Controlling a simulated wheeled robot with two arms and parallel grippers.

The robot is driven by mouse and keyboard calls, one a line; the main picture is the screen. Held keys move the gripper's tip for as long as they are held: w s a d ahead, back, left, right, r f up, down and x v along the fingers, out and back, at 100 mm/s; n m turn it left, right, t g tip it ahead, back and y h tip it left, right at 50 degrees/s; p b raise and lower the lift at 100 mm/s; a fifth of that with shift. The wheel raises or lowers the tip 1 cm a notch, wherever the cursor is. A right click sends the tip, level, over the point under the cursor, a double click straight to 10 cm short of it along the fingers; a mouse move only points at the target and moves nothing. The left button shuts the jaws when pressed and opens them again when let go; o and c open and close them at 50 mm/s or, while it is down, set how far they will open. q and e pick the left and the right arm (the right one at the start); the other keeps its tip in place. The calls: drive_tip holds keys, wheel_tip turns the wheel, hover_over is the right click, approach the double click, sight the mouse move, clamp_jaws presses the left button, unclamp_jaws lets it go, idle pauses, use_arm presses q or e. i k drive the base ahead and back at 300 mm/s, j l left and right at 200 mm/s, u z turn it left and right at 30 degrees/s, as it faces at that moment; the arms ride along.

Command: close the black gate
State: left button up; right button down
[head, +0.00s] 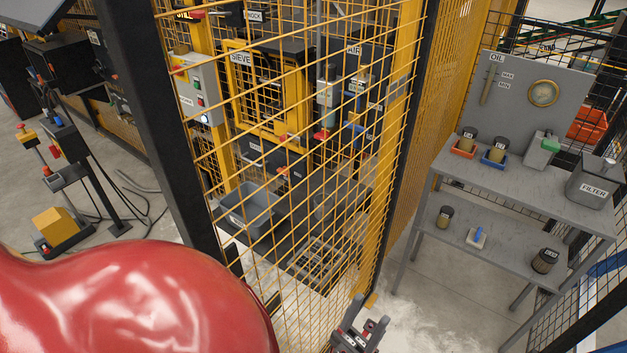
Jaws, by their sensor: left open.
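A tall mesh panel with a thick black upright (166,130) on its left and yellow wire mesh stands in front of me in the head view. It may be the black gate, but I cannot tell for sure; its lower edge is cut off. My left gripper (370,310) is at the bottom centre, near the panel's lower right part. Its fingers are apart and nothing shows between them. A small yellow piece lies close to its fingertips; I cannot tell whether they touch. My right gripper is not in view.
Behind the mesh are a caged machine marked SIEVE (266,92) and a grey bin (250,207). At the right stands a grey two-level table (520,187) with jars and a FILTER box (594,183). Dusty open floor (425,290) lies between table and mesh.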

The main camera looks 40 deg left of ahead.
sight(129, 29)
drive_tip(key=k+j, duration=0.3)
drive_tip(key=k, duration=0.15)
drive_tip(key=k+j+z, duration=0.15)
drive_tip(key=k+j, duration=0.2)
drive_tip(key=j, duration=0.85)
drive_tip(key=k+j+z, duration=0.1)
drive_tip(key=j, duration=0.7)
drive_tip(key=k+j+u, duration=0.5)
drive_tip(key=k+j, duration=0.25)
drive_tip(key=k, duration=0.05)
